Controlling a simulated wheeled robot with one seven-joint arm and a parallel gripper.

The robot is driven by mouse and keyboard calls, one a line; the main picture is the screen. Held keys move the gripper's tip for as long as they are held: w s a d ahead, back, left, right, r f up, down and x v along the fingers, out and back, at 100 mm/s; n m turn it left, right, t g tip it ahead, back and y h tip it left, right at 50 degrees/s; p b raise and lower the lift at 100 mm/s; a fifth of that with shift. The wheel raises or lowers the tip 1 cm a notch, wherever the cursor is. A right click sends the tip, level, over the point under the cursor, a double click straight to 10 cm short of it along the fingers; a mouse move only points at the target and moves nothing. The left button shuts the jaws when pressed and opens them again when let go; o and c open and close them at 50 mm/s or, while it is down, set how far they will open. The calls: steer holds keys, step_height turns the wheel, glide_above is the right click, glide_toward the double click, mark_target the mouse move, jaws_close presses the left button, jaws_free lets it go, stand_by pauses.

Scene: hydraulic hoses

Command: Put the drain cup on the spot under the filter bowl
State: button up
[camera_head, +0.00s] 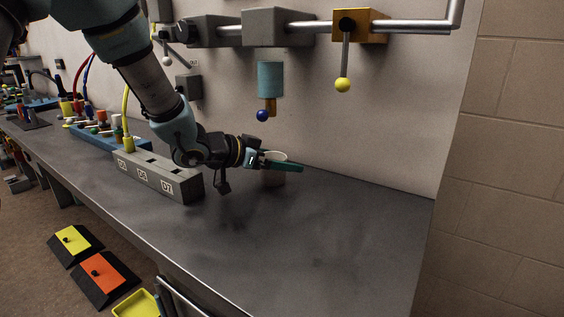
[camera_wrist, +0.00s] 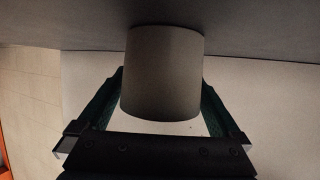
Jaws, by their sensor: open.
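The drain cup (camera_head: 274,180) is a pale, plain cylinder standing upright on the bench near the wall. In the wrist view the cup (camera_wrist: 165,75) fills the middle, between the two dark green fingers. My gripper (camera_head: 285,164) is open around the cup, with one finger crossing in front of it in the head view. In the wrist view my gripper (camera_wrist: 162,95) has a finger on each side of the cup; I cannot tell whether they touch it. The teal filter bowl (camera_head: 270,77) hangs on the wall above the cup. No marked spot can be made out on the bench.
A blue ball handle (camera_head: 262,116) hangs below the bowl, above my gripper. A yellow ball lever (camera_head: 342,85) hangs to its right. A grey numbered block (camera_head: 158,176) stands to the left, under my arm. The bench (camera_head: 330,240) is clear in front and to the right.

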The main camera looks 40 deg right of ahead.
steer(key=v, duration=1.1)
steer(key=shift+a, duration=0.4)
